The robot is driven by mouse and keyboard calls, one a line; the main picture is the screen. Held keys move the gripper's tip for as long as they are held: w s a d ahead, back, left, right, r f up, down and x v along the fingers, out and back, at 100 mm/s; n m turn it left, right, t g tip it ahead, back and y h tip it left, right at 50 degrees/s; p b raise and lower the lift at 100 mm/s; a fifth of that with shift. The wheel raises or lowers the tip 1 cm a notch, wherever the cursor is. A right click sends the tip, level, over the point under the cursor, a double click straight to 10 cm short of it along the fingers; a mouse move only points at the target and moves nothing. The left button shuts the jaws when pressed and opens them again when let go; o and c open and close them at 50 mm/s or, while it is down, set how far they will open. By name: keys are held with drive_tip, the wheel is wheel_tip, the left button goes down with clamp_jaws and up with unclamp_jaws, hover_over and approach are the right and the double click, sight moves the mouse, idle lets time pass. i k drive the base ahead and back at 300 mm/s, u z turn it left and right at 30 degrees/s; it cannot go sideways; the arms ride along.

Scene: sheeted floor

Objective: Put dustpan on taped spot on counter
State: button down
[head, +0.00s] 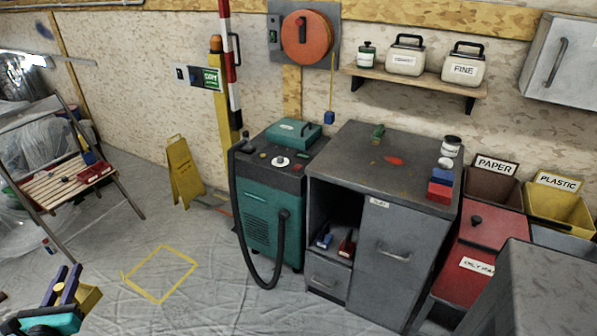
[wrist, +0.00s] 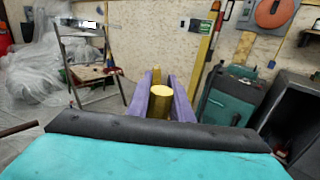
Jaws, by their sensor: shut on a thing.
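My gripper (head: 67,279) is at the lower left of the head view, low over the sheeted floor, with purple fingers. In the wrist view, the fingers (wrist: 160,88) are shut on a yellow, round-ended piece (wrist: 161,97). In the head view a yellow body (head: 89,298) shows beside the fingers; I take it for the dustpan, but its full shape is hidden. A yellow tape square (head: 160,273) lies empty on the floor, right of my gripper. The grey cabinet top (head: 345,150) is a counter surface with a red mark; I see no tape outline on it.
A teal machine (head: 272,225) with a black hose stands left of the cabinet. A yellow floor sign (head: 184,170) stands behind the tape square. A wooden-seated folding chair (head: 65,182) is at left. Red and blue blocks (head: 440,186) and jars sit at the cabinet top's right edge.

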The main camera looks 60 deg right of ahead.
sight(387, 177)
drive_tip(key=z, duration=0.1)
drive_tip(key=i, duration=1.1)
drive_tip(key=z, duration=1.25)
